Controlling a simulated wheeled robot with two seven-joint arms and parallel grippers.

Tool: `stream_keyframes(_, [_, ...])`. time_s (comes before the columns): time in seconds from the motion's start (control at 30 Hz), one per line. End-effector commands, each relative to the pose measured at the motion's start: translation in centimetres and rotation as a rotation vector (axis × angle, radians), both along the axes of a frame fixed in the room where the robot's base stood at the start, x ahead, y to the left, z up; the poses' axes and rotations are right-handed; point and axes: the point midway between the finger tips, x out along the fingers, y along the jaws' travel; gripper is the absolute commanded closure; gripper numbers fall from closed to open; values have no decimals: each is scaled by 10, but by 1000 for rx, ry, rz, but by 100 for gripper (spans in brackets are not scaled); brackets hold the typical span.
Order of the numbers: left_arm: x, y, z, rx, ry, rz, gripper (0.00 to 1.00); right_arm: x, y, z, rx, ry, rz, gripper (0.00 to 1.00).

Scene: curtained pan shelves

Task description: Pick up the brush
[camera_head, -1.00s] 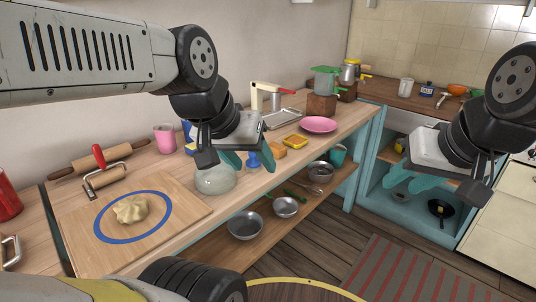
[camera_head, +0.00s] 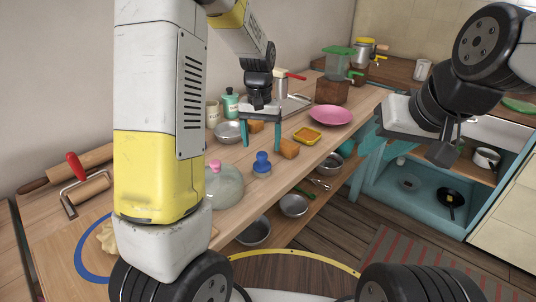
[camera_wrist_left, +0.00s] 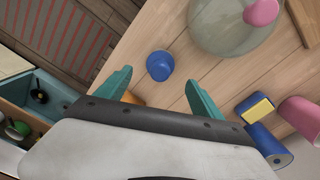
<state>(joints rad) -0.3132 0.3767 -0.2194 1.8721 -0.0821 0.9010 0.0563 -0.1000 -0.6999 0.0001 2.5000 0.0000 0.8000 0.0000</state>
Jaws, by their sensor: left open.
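A small blue knobbed object (camera_head: 262,165), which looks like the brush, stands upright on the wooden counter beside a glass lid. In the left wrist view the blue brush (camera_wrist_left: 160,66) lies ahead of and between the fingertips, apart from both. My left gripper (camera_head: 262,146) is open and empty, its teal fingers pointing down above the counter, a little behind the brush. In the left wrist view my left gripper (camera_wrist_left: 158,88) shows its fingers wide apart. My right gripper (camera_head: 384,158) is in front of the teal shelving at the right; its fingers look apart and empty.
The glass lid (camera_head: 224,188) with a pink knob is close to the brush's left. An orange-brown block (camera_head: 289,148) and a yellow-topped item (camera_head: 307,135) lie at its right. A metal bowl (camera_head: 229,132) and pink plate (camera_head: 331,115) stand farther back. The counter's front edge is near.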

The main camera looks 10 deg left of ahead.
Motion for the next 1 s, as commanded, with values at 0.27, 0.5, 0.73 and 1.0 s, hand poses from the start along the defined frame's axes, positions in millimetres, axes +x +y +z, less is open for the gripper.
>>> stream_keyframes(0.27, [6,-2,-30,18,21,-4,23,0,0,0,0,0,0,64])
stream_keyframes(0.5, [4,0,-60,18,21,-3,23,0,0,0,0,0,0,64])
stream_keyframes(0.73, [4,0,-88,17,18,-4,23,0,0,0,0,0,0,64])
stream_keyframes(1.0, [4,0,-90,17,17,-4,25,0,0,0,0,0,0,64])
